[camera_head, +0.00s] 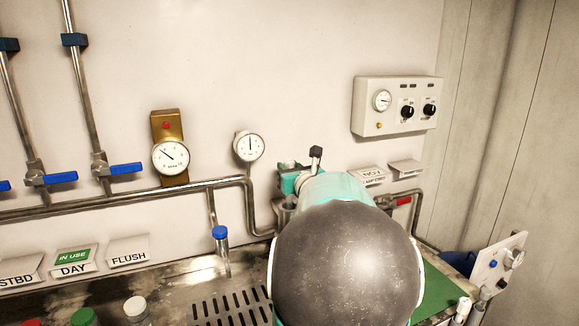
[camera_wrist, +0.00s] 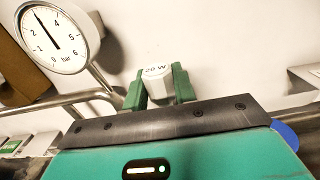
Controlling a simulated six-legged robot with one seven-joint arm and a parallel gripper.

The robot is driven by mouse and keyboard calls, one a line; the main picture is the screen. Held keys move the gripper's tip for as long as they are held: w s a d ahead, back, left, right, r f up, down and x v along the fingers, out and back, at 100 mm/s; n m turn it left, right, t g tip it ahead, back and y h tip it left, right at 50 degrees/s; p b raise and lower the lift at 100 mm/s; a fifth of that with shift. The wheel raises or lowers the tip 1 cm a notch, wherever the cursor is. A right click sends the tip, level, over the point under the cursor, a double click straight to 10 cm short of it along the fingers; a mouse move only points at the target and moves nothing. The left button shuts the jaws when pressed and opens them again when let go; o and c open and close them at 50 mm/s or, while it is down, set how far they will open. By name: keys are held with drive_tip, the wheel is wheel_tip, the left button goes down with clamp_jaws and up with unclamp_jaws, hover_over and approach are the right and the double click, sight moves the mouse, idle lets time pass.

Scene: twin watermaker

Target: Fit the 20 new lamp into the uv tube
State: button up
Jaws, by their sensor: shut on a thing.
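In the wrist view, my gripper (camera_wrist: 159,82) is shut, its green fingers on both sides of the white end cap of a lamp (camera_wrist: 157,72) marked "20 W". The rest of the lamp is hidden behind the teal gripper body. In the head view my own grey and teal arm covers the middle right, hiding the fingers and the lamp. I cannot make out the uv tube for sure in either view, nor whether the lamp touches it.
A steel pipe (camera_head: 120,202) runs along the wall below two gauges (camera_head: 172,157) (camera_head: 249,146). A control box (camera_head: 396,106) hangs at the right.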

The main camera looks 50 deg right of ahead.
drive_tip(key=shift+f, duration=4.2)
drive_tip(key=o, duration=0.9)
drive_tip(key=v, duration=1.4)
